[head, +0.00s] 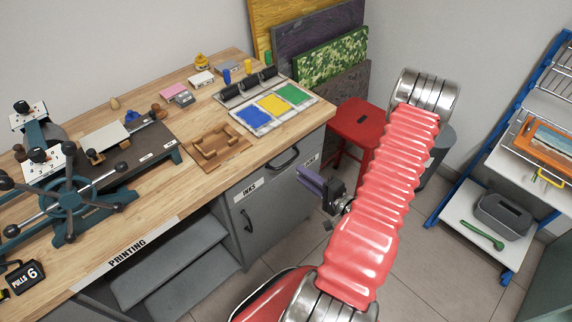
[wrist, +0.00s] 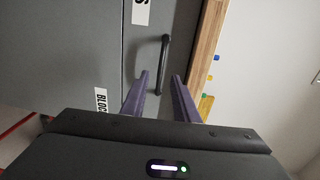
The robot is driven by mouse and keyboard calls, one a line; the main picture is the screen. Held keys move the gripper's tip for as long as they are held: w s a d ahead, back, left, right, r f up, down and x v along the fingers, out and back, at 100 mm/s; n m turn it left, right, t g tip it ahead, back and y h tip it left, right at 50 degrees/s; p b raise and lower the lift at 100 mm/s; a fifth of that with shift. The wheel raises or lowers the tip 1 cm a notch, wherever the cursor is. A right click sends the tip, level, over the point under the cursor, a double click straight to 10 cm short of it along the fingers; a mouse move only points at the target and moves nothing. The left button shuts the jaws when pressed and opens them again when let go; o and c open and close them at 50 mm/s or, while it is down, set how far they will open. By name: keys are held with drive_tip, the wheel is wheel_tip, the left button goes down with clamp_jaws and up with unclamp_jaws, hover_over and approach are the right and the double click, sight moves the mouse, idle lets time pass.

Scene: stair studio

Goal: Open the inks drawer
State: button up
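The inks drawer (head: 262,180) is at the top of the grey cabinet under the bench, labelled INKS, and its front looks flush, so shut. My gripper (head: 312,184) is in front of the cabinet, to the right of and below the handle in the head view. In the wrist view its two purple fingers (wrist: 160,76) are open with nothing held. The handle (wrist: 165,62) lies ahead, its lower end seen between the fingertips; I cannot tell the exact gap. Part of the label (wrist: 141,12) shows.
A cupboard door with its own handle (head: 247,221) is below the drawer. A red stool (head: 356,122) stands right of the bench. The wooden bench top (head: 165,200) overhangs above the drawer.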

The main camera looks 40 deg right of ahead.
sight(287, 164)
drive_tip(key=shift+w+a+f, duration=0.1)
drive_tip(key=shift+w+f, duration=0.05)
drive_tip(key=shift+w, duration=1.3)
drive_tip(key=shift+w+d+f, duration=0.1)
drive_tip(key=shift+w+f, duration=0.1)
drive_tip(key=shift+w, duration=1.3)
drive_tip(key=shift+w+a+f, duration=0.1)
drive_tip(key=shift+w+f, duration=0.05)
drive_tip(key=shift+w, duration=1.3)
drive_tip(key=shift+c, duration=0.3)
clamp_jaws()
drive_tip(key=shift+s+f, duration=0.1)
drive_tip(key=shift+a, duration=0.3)
drive_tip(key=shift+d, duration=0.15)
drive_tip(key=shift+s, duration=0.1)
